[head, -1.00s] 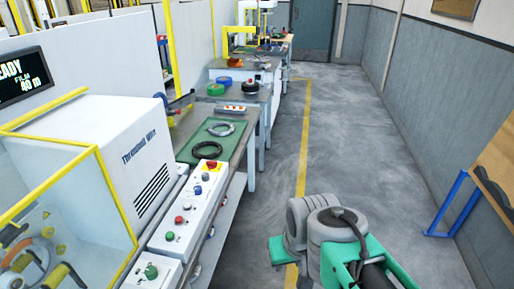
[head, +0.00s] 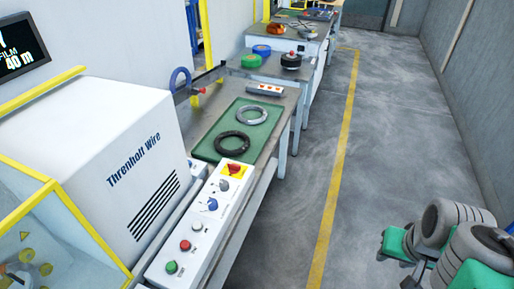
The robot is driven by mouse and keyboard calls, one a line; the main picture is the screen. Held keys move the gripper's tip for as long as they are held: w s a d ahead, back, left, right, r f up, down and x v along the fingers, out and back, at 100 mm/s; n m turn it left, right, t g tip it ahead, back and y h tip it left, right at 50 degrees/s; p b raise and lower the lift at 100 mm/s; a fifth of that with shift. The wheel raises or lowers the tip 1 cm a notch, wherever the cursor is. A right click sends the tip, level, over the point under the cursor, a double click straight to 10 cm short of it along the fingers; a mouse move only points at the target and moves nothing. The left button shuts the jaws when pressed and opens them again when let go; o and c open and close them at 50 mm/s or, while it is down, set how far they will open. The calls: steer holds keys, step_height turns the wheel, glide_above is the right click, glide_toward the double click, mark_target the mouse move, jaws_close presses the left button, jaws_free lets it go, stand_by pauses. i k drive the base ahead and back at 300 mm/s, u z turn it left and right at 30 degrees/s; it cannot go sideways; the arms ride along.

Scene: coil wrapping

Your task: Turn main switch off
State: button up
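A white control panel (head: 198,232) runs along the near side of the bench, beside the white machine. At its far end is a red rotary knob on a yellow plate (head: 235,170), which looks like the main switch. Its labels and exact setting are too small to read. Below it are a grey knob (head: 224,186), a blue knob (head: 211,204), a red button (head: 185,245) and a green button (head: 171,267). My grey and green arm links show at the lower right, well apart from the panel. My gripper's fingers cannot be seen.
The white Threnholt Wire machine (head: 120,150) and its yellow-framed guard stand at left. A green mat (head: 262,112) with two rings lies on the bench (head: 200,110) behind the panel. The grey floor with a yellow line (head: 335,180) is clear right of the bench.

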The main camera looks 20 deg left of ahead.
mark_target(233, 169)
steer(key=u, duration=0.25)
steer(key=i, duration=0.75)
steer(key=u, duration=1.15)
steer(key=i, duration=0.45)
steer(key=u, duration=0.45)
